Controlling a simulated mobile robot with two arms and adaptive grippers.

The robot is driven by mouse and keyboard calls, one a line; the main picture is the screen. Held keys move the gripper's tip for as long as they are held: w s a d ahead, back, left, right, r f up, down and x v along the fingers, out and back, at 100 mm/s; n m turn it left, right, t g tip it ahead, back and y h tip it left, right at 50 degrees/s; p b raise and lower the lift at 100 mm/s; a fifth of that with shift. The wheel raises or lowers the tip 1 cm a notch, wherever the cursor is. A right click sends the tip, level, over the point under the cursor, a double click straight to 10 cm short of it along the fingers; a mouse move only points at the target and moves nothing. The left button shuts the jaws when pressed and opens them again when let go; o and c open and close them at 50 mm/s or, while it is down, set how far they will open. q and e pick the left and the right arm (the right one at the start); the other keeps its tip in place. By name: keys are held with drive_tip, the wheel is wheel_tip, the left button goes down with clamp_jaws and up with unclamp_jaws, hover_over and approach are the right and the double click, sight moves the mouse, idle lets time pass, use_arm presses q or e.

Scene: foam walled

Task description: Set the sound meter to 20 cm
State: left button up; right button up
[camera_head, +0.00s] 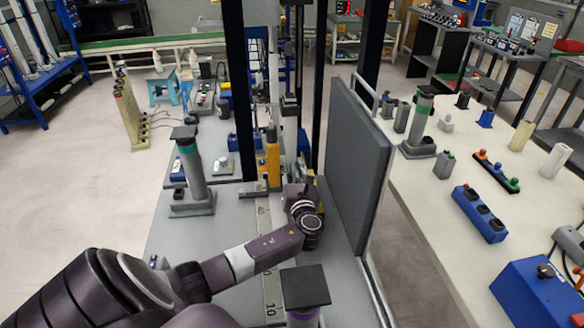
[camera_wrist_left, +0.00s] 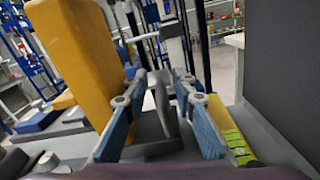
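What looks like the sound meter, a yellow upright body (camera_head: 272,160), stands beside the scale strip in the head view. A large yellow block, probably the same body, fills the upper left of the left wrist view (camera_wrist_left: 85,60). The pale scale strip (camera_head: 270,290) runs along the bench and shows a "10" near the front. My left gripper (camera_head: 307,186) is right of the yellow body, its fingers mostly hidden by the wrist. In the wrist view its blue-padded fingers (camera_wrist_left: 160,85) stand apart, with a thin grey upright piece between them; contact is unclear. My right gripper is out of view.
A dark grey foam panel (camera_head: 355,165) stands close along the right of the bench. A square-topped post (camera_head: 305,286) stands in front, and a teal-banded post (camera_head: 193,172) at left. The right-hand table (camera_head: 450,165) holds several devices.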

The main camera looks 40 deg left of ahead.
use_arm(q)
drive_tip(key=c, duration=0.5)
clamp_jaws()
drive_tip(key=shift+s+d, duration=0.1)
drive_tip(key=shift+d, duration=0.1)
drive_tip(key=p+v, duration=0.7)
drive_tip(key=v, duration=0.6)
drive_tip(key=shift+s, duration=0.2)
drive_tip(key=shift+s+d, duration=0.25)
drive_tip(key=shift+d, duration=0.05)
